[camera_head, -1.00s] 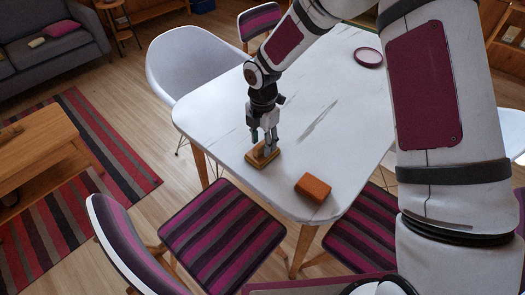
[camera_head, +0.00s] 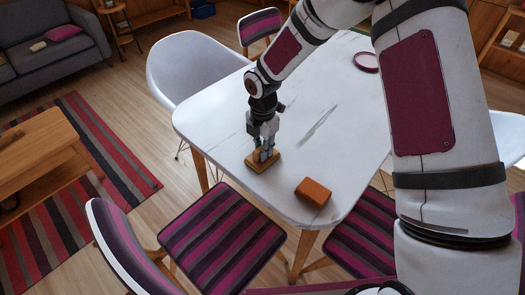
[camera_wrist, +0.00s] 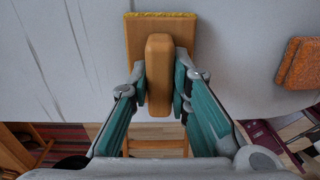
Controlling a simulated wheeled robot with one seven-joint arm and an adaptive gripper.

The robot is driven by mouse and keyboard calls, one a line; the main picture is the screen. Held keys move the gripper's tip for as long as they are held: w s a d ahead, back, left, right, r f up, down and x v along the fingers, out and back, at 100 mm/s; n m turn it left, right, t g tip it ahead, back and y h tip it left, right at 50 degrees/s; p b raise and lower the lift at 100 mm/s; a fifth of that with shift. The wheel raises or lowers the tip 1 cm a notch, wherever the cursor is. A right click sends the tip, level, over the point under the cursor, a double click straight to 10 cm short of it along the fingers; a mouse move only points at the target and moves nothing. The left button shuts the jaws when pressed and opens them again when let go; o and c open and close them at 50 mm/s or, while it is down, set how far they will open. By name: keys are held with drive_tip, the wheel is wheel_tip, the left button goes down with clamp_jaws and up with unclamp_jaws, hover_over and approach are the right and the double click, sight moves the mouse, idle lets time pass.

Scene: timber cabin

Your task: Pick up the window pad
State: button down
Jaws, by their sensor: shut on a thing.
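The window pad (camera_wrist: 192,34) is a flat wooden block with a yellow rough edge and a rounded wooden bar handle (camera_wrist: 159,75) on top. In the head view the pad (camera_head: 254,165) is at the near left edge of the white table (camera_head: 225,110). My gripper (camera_head: 264,154) points down over it. In the wrist view my gripper (camera_wrist: 159,82) has a finger on each side of the handle, shut on it. I cannot tell whether the pad's underside touches the table.
An orange-brown block (camera_head: 313,192) lies on the table to the right of the pad; it also shows in the wrist view (camera_wrist: 300,63). A purple-rimmed plate (camera_head: 366,62) is at the far side. Striped chairs (camera_head: 222,235) and a white chair (camera_head: 190,65) surround the table.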

drive_tip(key=shift+r, duration=0.65)
wheel_tip(320, 180, up, 2)
drive_tip(key=shift+r, duration=0.2)
drive_tip(key=s+a+r, duration=0.1)
drive_tip(key=s, duration=1.5)
drive_tip(key=shift+a, duration=0.35)
drive_tip(key=shift+r, duration=0.1)
drive_tip(key=c, duration=2)
unclamp_jaws()
drive_tip(key=shift+c, duration=0.2)
clamp_jaws()
